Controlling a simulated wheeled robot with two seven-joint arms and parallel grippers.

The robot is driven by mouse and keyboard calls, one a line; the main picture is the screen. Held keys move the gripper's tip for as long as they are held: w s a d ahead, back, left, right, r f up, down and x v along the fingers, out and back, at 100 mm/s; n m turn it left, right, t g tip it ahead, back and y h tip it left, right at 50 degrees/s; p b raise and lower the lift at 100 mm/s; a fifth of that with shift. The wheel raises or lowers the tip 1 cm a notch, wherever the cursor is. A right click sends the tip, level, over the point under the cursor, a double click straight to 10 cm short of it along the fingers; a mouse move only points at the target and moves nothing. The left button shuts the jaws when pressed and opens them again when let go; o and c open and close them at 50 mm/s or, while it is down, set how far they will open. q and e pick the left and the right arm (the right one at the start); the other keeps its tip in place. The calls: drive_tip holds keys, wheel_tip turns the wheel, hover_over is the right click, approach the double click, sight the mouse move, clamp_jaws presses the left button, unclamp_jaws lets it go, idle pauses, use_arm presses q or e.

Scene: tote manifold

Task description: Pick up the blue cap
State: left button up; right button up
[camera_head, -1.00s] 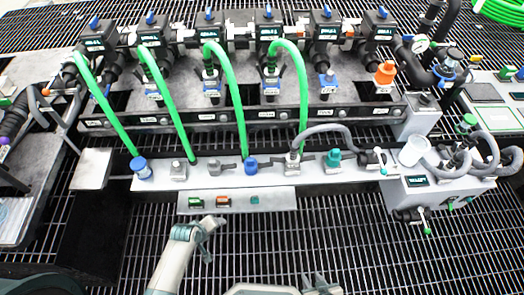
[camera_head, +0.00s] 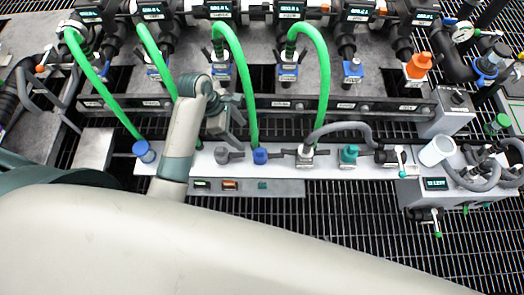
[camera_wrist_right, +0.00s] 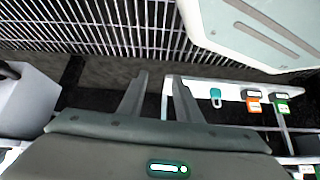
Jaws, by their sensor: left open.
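Two blue capped parts show on the white manifold bar (camera_head: 200,186) in the head view. One blue cap (camera_head: 143,149) tops a fitting at the left end. Another blue part (camera_head: 260,155) sits near the middle, beside a green hose's lower end. I cannot tell which one the task names. My left gripper (camera_head: 230,132) is above the bar between the two, nearer the middle one. It is open, and I see nothing in it. My right gripper shows only in the right wrist view (camera_wrist_right: 159,74), its fingers apart and empty over dark ground.
Several green hoses (camera_head: 235,80) arch down to the bar and fittings behind it. A teal fitting (camera_head: 348,154) and a white cup (camera_head: 436,151) stand to the right. An orange knob (camera_head: 418,66) is at the back right. My pale arm link covers the lower head view.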

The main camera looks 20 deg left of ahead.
drive_tip(key=shift+s+d, duration=0.15)
drive_tip(key=shift+s, duration=0.05)
